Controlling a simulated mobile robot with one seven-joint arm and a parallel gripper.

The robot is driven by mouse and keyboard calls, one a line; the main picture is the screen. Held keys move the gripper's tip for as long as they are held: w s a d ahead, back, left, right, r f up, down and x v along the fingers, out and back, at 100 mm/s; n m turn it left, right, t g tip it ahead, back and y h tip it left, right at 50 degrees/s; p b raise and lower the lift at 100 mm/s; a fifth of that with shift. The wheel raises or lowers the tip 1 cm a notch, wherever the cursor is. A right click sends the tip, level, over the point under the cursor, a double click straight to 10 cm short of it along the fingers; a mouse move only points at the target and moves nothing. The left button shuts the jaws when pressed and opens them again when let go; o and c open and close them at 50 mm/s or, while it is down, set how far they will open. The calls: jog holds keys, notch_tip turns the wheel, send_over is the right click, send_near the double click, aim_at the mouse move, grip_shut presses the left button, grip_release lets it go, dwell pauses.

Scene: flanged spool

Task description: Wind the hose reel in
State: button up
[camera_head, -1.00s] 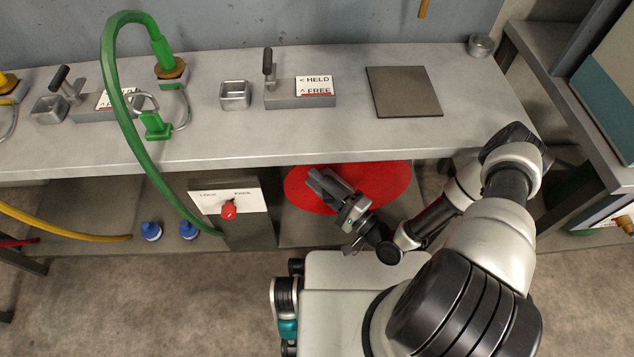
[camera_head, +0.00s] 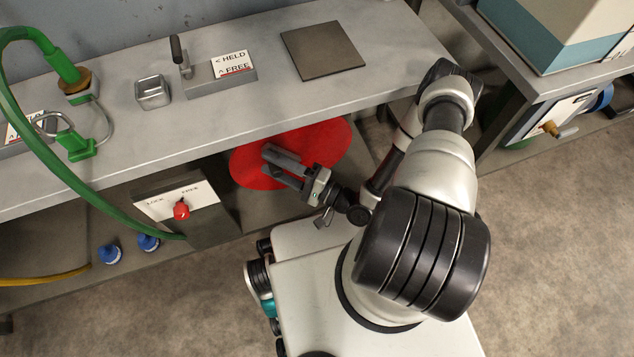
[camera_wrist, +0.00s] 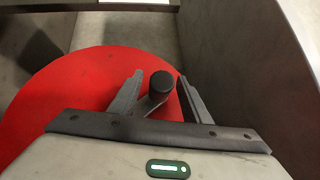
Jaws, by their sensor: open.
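The red disc of the reel (camera_head: 315,142) shows under the bench, partly covered by my gripper. In the wrist view the red disc (camera_wrist: 60,95) fills the left and middle. A dark round-ended knob on a short grey arm (camera_wrist: 161,82) stands in front of the disc, between my fingers and apart from both as far as I can see. My gripper (camera_head: 266,158) is open over the disc's left part in the head view; its fingers (camera_wrist: 160,76) also show in the wrist view. A box with LOCK and FREE marks and a red knob (camera_head: 181,210) stands left of the disc.
The grey bench top (camera_head: 330,95) overhangs the disc. A green hose (camera_head: 60,160) loops down from the bench at left. Blue-capped items (camera_head: 110,253) lie on the low shelf. A grey panel (camera_wrist: 235,60) stands close on the right in the wrist view.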

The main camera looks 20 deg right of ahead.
jog(key=v, duration=1.4)
jog(key=shift+p, duration=0.45)
jog(key=shift+d, duration=0.1)
